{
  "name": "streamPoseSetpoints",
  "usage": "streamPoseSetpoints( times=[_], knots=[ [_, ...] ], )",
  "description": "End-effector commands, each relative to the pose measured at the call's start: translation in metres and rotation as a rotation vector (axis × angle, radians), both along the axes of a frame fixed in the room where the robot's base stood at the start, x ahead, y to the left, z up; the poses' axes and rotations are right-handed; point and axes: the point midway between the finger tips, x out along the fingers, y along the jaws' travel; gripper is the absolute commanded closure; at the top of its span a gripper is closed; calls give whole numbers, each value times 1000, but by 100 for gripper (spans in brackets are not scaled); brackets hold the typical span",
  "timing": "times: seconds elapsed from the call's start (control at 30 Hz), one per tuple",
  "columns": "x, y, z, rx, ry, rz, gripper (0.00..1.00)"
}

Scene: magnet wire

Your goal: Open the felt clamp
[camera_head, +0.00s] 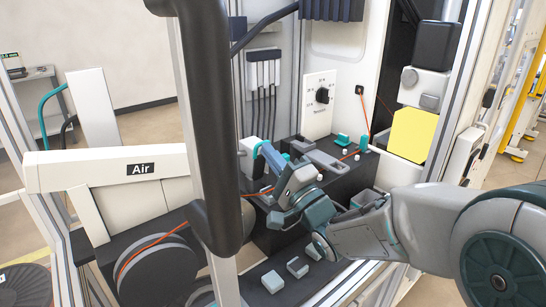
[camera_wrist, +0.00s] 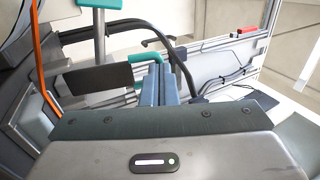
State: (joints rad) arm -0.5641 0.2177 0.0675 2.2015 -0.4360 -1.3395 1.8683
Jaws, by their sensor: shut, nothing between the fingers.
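My gripper (camera_head: 270,153) is at the left end of the black block (camera_head: 345,168), its blue-grey fingers together with nothing between them. In the wrist view the fingers (camera_wrist: 158,84) stand side by side, closed. A teal curved lever (camera_head: 257,148) beside a white block (camera_head: 248,158) is close to the fingertips and looks like part of the felt clamp. A teal curved piece (camera_wrist: 150,57) also shows just past the fingers in the wrist view. I cannot tell whether they touch it, or whether the clamp is open. My gripper hides part of this area.
An orange wire (camera_wrist: 38,62) runs along the left of the wrist view. A thick black post (camera_head: 211,120) stands in front of the work area. A spool (camera_head: 158,272) is at lower left, and a yellow panel (camera_head: 408,135) and a dial plate (camera_head: 319,104) are behind.

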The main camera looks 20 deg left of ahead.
Motion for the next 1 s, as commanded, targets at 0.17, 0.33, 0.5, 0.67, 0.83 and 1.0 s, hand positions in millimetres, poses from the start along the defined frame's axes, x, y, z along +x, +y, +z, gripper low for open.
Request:
streamPoseSetpoints(
  times=[0.17,0.33,0.5,0.67,0.83,1.0],
  knots=[
    [1,2,6,-21,11,0,100],
    [5,10,15,-109,56,1,100],
    [10,19,17,-187,96,1,100],
    [15,28,13,-201,105,0,100],
    [15,29,14,-202,104,1,100],
    [15,29,14,-202,104,1,100]
  ],
)
